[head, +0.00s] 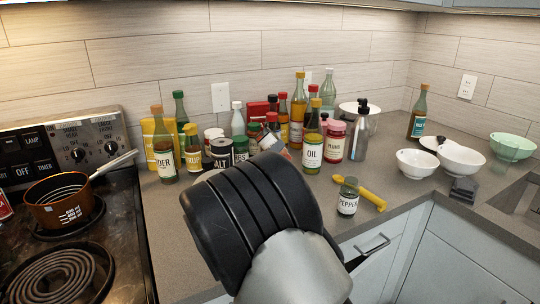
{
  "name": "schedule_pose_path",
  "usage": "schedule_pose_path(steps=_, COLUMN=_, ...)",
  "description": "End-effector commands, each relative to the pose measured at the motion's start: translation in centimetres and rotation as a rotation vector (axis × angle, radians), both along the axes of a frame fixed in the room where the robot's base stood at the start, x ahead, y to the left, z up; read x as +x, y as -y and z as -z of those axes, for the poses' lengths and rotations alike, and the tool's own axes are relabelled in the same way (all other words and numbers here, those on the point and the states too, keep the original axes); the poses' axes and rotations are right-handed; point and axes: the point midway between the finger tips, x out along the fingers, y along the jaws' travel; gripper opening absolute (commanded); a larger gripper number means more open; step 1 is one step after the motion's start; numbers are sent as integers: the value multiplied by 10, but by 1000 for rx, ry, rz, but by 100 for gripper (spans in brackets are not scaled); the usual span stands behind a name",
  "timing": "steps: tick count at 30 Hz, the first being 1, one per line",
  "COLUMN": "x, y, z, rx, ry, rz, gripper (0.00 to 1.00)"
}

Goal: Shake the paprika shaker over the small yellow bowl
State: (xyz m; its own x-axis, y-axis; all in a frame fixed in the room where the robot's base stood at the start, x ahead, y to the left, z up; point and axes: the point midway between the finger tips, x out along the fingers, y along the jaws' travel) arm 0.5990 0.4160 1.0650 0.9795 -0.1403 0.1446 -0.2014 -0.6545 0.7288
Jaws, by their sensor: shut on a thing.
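The black, ribbed end of my arm fills the lower middle of the head view, over the counter. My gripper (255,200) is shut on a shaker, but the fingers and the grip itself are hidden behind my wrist. A tilted jar with a reddish top (277,143) shows just past the far edge of the black part, at the front of the bottle group. It appears to be the paprika shaker, though its label cannot be read. I see no small yellow bowl; my arm covers part of the counter.
Several bottles and jars, including an oil bottle (313,150), crowd the counter by the wall. A pepper shaker (348,197) and a yellow object (372,194) lie to the right. White bowls (417,163) stand farther right. A copper pan (60,205) sits on the stove at left.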

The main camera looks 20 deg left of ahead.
Motion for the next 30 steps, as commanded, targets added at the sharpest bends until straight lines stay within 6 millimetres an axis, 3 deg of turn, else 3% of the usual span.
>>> schedule_pose_path(steps=8, x=0, y=0, z=-8, rx=0, ry=1, rz=0, gripper=14)
schedule_pose_path(steps=21, x=0, y=0, z=-42, rx=0, ry=2, rz=1, gripper=14)
schedule_pose_path(steps=30, x=0, y=0, z=-46, rx=-1, ry=1, rz=0, gripper=14)
